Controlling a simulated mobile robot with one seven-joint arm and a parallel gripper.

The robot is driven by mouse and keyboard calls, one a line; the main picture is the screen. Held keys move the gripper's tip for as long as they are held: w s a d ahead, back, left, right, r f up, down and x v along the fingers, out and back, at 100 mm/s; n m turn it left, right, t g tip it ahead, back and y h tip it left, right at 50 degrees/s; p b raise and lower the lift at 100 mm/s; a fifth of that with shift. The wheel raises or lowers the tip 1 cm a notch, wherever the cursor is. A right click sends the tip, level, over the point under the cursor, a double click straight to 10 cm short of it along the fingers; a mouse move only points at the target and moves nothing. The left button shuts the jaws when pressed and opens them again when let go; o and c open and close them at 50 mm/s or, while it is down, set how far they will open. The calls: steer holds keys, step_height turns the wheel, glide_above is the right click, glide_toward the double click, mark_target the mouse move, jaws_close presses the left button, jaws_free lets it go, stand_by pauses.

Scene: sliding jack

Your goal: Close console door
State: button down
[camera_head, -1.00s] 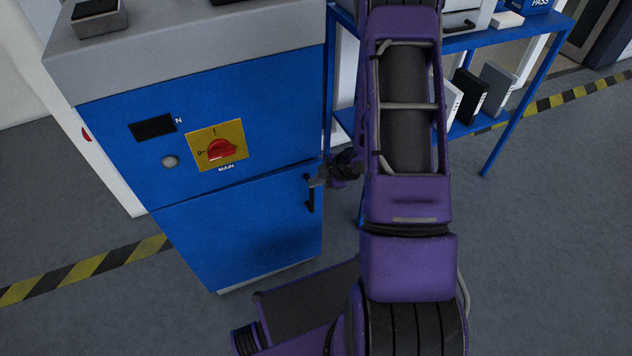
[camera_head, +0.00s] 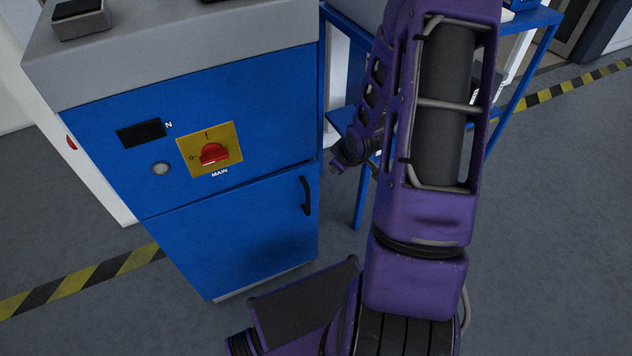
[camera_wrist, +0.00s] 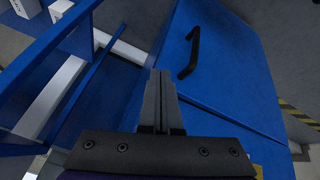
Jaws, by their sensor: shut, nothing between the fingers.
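The blue console door (camera_head: 242,230) is the lower front panel of the console (camera_head: 200,110). It looks flush with the front, with only a thin dark seam along its top. Its black handle (camera_head: 306,196) is near the right edge. In the wrist view the door (camera_wrist: 215,75) and its handle (camera_wrist: 189,53) are beyond my fingers. My gripper (camera_head: 338,168) is to the right of the handle, apart from it. In the wrist view my gripper (camera_wrist: 160,85) is shut and empty, with its fingers together.
A red main switch on a yellow plate (camera_head: 210,150) is above the door. A blue shelf frame (camera_head: 520,65) stands on the right, close to my arm, and also shows in the wrist view (camera_wrist: 60,70). Open grey floor (camera_head: 560,230) lies at the right.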

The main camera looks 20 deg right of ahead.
steer(key=w+a+f+m+b, duration=0.1)
steer(key=w+f+m, duration=0.1)
steer(key=f, duration=0.3)
steer(key=w+a+f+m+g+b, duration=0.1)
steer(key=w+f+m+b, duration=0.1)
steer(key=w+f, duration=0.2)
steer(key=shift+w+f+m, duration=0.2)
steer(key=shift+f+m, duration=0.1)
steer(key=shift+f, duration=0.45)
